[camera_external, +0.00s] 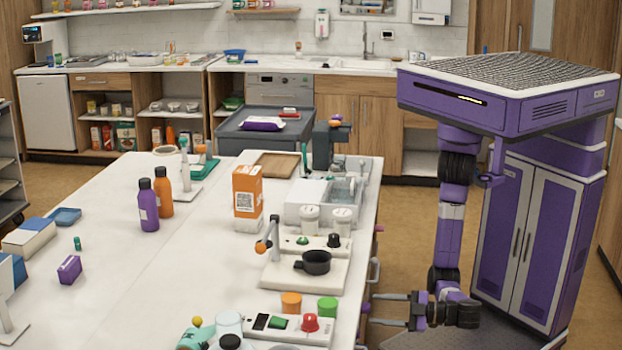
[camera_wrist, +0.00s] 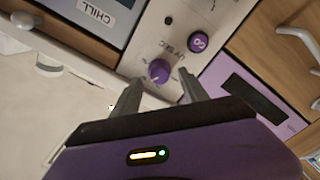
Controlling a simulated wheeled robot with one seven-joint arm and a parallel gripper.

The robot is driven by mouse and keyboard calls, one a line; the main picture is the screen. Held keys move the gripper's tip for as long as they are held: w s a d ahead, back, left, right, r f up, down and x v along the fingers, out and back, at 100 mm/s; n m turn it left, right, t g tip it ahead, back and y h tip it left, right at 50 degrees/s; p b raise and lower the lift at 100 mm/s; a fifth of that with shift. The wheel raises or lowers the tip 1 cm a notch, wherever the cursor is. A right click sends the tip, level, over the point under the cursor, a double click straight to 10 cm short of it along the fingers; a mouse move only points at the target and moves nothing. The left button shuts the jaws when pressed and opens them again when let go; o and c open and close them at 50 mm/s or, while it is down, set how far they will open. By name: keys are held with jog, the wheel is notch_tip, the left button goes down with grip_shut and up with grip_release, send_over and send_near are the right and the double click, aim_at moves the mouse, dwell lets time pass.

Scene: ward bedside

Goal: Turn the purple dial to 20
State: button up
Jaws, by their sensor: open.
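The purple dial (camera_wrist: 159,71) is a round knob on a pale panel in the wrist view, with small scale marks around it. Its pointer and the numbers are too small to read. My gripper (camera_wrist: 158,78) is open, with one finger to the left of the dial and one to the right. The fingers look apart from the dial; how far they are from the panel is hard to tell. In the external view my gripper (camera_external: 374,310) is beside the right side of the white counter, fingers pointing left.
A purple "GO" button (camera_wrist: 198,42) sits on the same panel, up and right of the dial. A "CHILL" label (camera_wrist: 97,18) is at upper left. Wooden drawers with handles flank the panel. The white counter (camera_external: 200,270) carries bottles, a pan and boxes.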

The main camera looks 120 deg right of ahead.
jog(key=v, duration=0.5)
jog(key=shift+s+a, duration=0.15)
jog(key=shift+s, duration=0.05)
